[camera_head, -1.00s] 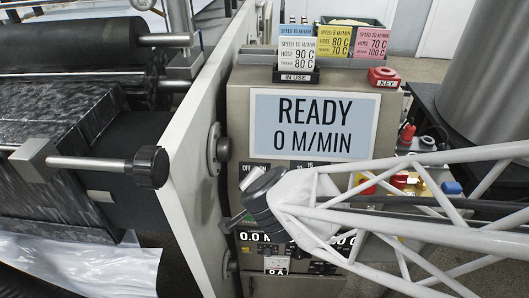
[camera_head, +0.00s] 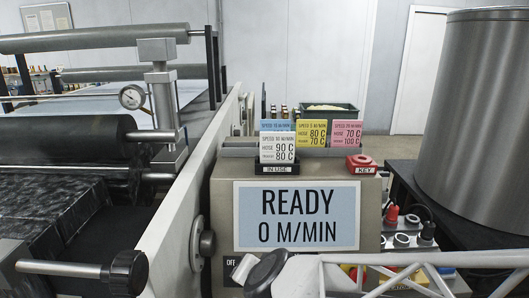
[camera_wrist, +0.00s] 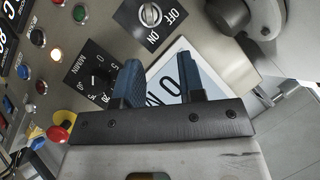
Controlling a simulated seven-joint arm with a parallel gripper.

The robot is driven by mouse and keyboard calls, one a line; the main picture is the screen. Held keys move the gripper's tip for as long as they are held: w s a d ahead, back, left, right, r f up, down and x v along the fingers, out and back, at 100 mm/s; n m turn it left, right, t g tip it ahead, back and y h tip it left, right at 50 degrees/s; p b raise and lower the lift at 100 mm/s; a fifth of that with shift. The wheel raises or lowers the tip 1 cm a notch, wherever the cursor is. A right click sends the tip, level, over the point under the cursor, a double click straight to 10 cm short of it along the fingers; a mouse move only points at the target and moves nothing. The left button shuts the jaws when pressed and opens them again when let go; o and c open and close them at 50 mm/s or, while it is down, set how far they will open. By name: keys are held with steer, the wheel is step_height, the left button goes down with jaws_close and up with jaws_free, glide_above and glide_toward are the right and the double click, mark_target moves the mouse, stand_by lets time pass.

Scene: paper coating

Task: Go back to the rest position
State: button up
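My gripper (camera_wrist: 160,76) shows in the wrist view with its two blue fingers apart and nothing between them. It is in front of the machine's control panel, close to a black dial (camera_wrist: 98,79) and an ON/OFF switch (camera_wrist: 150,14). In the head view my white lattice arm reaches in from the lower right. Its dark wrist end is at the bottom edge, in front of the cabinet (camera_head: 222,208) below the READY display (camera_head: 297,216). The fingertips cannot be made out there.
A red-yellow stop button (camera_wrist: 60,128) and several small buttons sit on the panel. Card holders (camera_head: 276,167) and a red KEY ring (camera_head: 361,162) stand on the cabinet. Rollers (camera_head: 60,140) are on the left, a large metal drum (camera_head: 475,110) on the right.

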steer(key=s+d+r+n+g+h, duration=0.2)
steer(key=s+d, duration=0.3)
steer(key=d, duration=0.5)
steer(key=s+d+r+n+g+h, duration=0.2)
steer(key=s+d+r+g, duration=0.2)
steer(key=d, duration=0.7)
steer(key=shift+s+d+r+n+g+h, duration=0.25)
steer(key=shift+s+n+g+h, duration=0.05)
steer(key=shift+s, duration=0.2)
